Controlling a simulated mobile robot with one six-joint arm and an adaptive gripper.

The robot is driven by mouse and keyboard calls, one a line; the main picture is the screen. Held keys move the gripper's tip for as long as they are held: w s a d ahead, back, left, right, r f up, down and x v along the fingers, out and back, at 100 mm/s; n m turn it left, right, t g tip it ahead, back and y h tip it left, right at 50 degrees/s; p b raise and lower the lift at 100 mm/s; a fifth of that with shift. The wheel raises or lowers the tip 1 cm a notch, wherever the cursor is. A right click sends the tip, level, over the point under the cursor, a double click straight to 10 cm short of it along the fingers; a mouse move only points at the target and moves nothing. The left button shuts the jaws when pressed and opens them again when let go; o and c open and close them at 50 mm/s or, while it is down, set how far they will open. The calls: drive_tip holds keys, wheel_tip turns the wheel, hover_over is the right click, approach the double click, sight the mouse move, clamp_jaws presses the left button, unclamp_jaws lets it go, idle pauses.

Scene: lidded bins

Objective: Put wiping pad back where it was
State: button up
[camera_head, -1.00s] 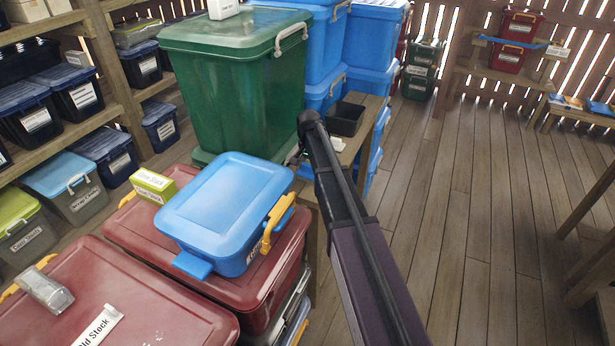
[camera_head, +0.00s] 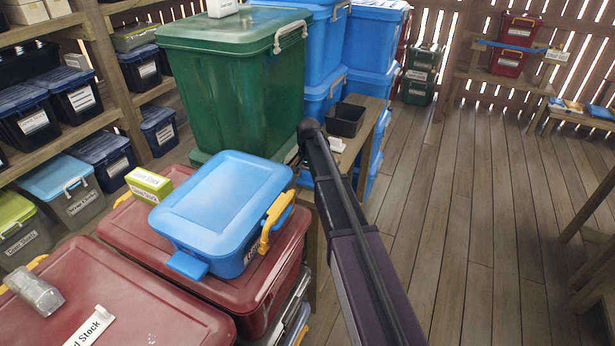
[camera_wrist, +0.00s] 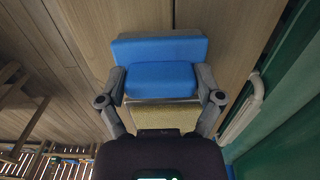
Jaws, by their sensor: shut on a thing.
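In the wrist view, my gripper (camera_wrist: 162,82) is shut on a blue block with a yellowish layer, which I take to be the wiping pad (camera_wrist: 160,50). The fingers press on its left and right sides. A wooden surface lies beyond the pad; I cannot tell whether the pad touches it. In the head view, my arm reaches toward the small wooden bench (camera_head: 368,112) beside the green bin, and my gripper and the pad are hidden or too small to make out.
The tall green bin (camera_head: 235,85) stands left of my arm's end. A black open tray (camera_head: 346,120) and a small white item (camera_head: 337,145) are on the bench. A blue lidded box (camera_head: 222,205) sits on red bins (camera_head: 130,290). Open floor (camera_head: 480,200) lies right.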

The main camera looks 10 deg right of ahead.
sight(308, 173)
drive_tip(key=o, duration=0.7)
drive_tip(key=shift+o, duration=0.2)
drive_tip(key=shift+r+p, duration=0.15)
drive_tip(key=shift+p, duration=0.15)
wheel_tip(308, 173, up, 12)
drive_tip(key=p, duration=1.2)
